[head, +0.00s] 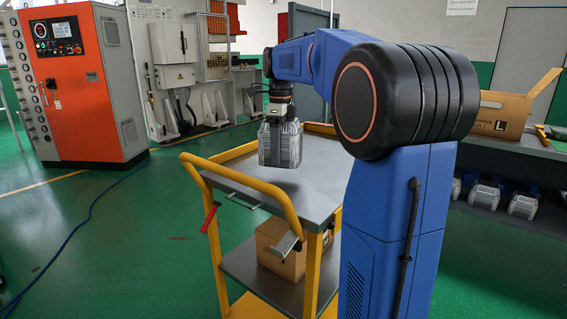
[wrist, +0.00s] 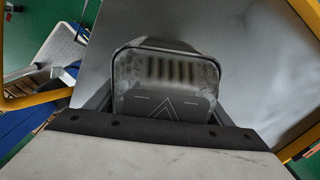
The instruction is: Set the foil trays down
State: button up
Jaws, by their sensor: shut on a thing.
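A grey, ribbed metallic foil tray (head: 281,147) hangs under my gripper (head: 279,122) in the head view, over the grey top of a yellow-framed cart (head: 318,160). My gripper points down and is shut on it. I cannot tell whether its lower end touches the cart top or is a little above it.
The cart has a yellow push handle (head: 255,180) at the near left and a cardboard box (head: 283,248) on its lower shelf. The cart top around the held tray looks bare. An orange cabinet (head: 80,100) stands back left, and a bench with an open box (head: 505,112) is at right.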

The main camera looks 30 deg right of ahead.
aim_at(281, 126)
jog(key=shift+f, duration=2.35)
jog(key=shift+f, duration=0.1)
jog(key=o, duration=1.3)
jog(key=shift+c, duration=0.2)
notch_tip(281, 126, up, 12)
jog(key=shift+r, duration=0.15)
jog(key=shift+s+d, duration=0.1)
